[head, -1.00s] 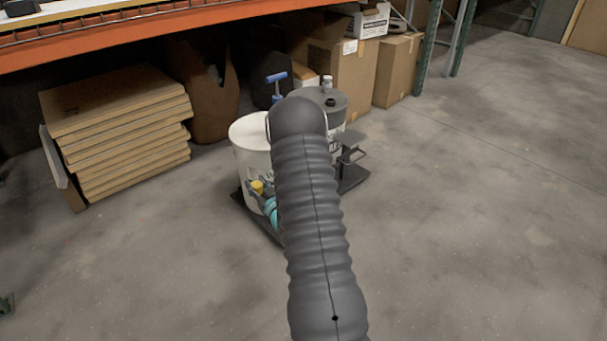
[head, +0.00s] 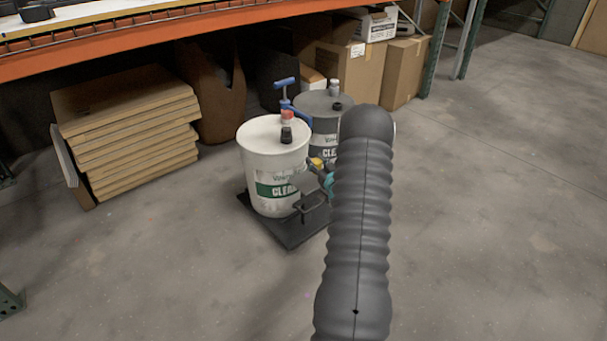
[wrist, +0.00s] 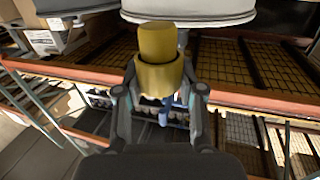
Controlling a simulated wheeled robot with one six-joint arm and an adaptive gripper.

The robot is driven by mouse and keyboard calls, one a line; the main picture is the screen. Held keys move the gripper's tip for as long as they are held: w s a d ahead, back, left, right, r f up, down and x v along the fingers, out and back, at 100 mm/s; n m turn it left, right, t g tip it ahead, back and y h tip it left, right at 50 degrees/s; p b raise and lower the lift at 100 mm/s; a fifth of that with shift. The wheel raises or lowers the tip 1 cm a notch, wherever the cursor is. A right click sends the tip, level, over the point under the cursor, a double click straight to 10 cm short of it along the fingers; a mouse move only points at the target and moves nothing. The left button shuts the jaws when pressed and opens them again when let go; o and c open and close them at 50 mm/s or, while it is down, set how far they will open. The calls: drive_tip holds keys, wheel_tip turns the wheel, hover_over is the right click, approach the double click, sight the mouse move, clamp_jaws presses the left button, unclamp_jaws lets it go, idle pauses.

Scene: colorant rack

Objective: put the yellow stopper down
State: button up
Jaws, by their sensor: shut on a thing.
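The yellow stopper (wrist: 160,72) is between the fingers of my gripper (wrist: 163,92) in the wrist view, and the gripper is shut on it. In the head view a small yellow part of the stopper (head: 316,163) shows beside the white drum, left of my arm. My gripper (head: 324,170) is mostly hidden behind my arm there. The white drum (head: 262,165) has a green label and stands on a dark low platform (head: 289,232). I cannot tell from these frames how high the stopper is held.
A grey drum (head: 326,105) stands behind the white one, with a blue-handled pump (head: 284,84) nearby. Flat cardboard (head: 125,125) is stacked at left, boxes (head: 405,70) at the back. An orange shelf beam (head: 150,42) crosses above. Floor (head: 480,220) at right is clear.

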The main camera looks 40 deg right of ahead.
drive_tip(key=w+f, duration=0.1)
drive_tip(key=w+a+f, duration=0.1)
drive_tip(key=w, duration=0.1)
drive_tip(key=w+f, duration=0.1)
drive_tip(key=w, duration=0.1)
drive_tip(key=shift+w+a+f, duration=0.2)
drive_tip(key=shift+a+f, duration=0.05)
drive_tip(key=shift+a, duration=0.15)
drive_tip(key=shift+f, duration=1.95)
drive_tip(key=shift+f, duration=0.2)
drive_tip(key=o, duration=1)
drive_tip(key=shift+r, duration=0.15)
